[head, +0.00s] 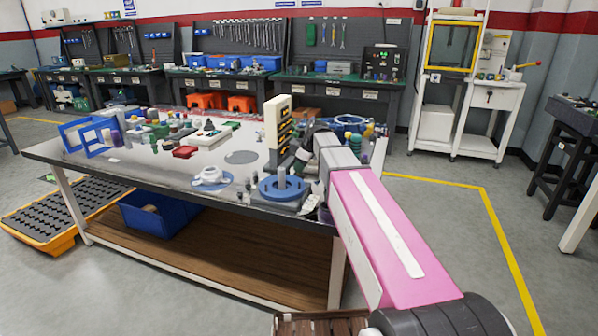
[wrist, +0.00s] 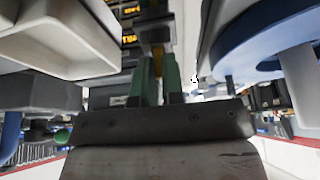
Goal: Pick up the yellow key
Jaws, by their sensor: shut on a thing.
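In the wrist view my gripper (wrist: 158,70) has its two green fingers close together, shut on a small dark yellowish piece (wrist: 157,48). I take this piece to be the yellow key, but its outline is mostly hidden by the fingers and by shadow. In the head view my gripper (head: 301,158) is low over the right part of the table, beside an upright cream panel (head: 271,120) with amber displays. The displays (wrist: 130,11) also show close behind the fingertips in the wrist view. The key cannot be made out in the head view.
The table (head: 105,172) is crowded near my gripper. A blue round base (head: 268,190) with a pale cylinder stands in front, and a white round fitting (head: 210,178) lies to its left. Another blue ring-shaped part (head: 350,120) is behind my wrist.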

